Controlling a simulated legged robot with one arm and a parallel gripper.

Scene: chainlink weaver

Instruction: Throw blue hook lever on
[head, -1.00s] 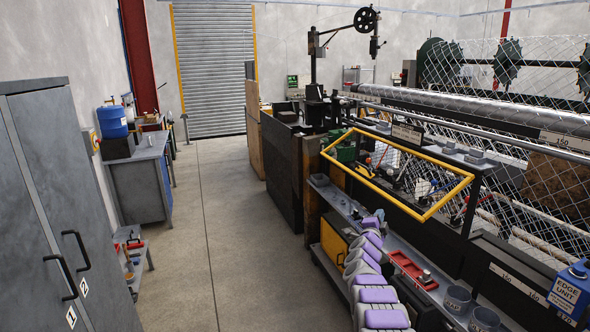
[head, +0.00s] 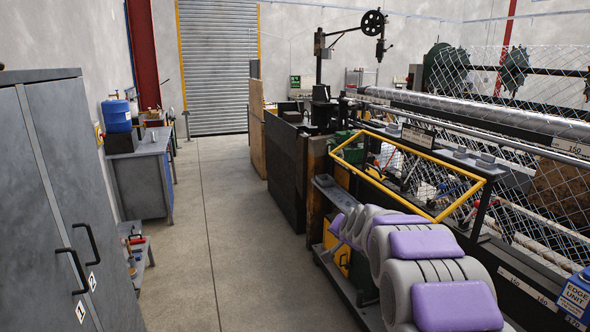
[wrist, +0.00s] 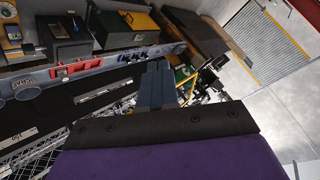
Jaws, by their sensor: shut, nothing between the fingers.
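The yellow guard frame (head: 470,207) on the machine's side surrounds a cluster of small levers and handles (head: 388,160) in the head view. I cannot pick out the blue hook lever among them for certain. My gripper (wrist: 157,68) shows in the wrist view as two dark fingers close together, shut and empty. Beyond the fingers, the lever area (wrist: 205,73) shows small and partly cluttered, apart from them.
A blue edge unit box (head: 575,297) stands at the lower right. The aisle floor (head: 225,220) is clear. A grey cabinet (head: 50,200) stands on the left.

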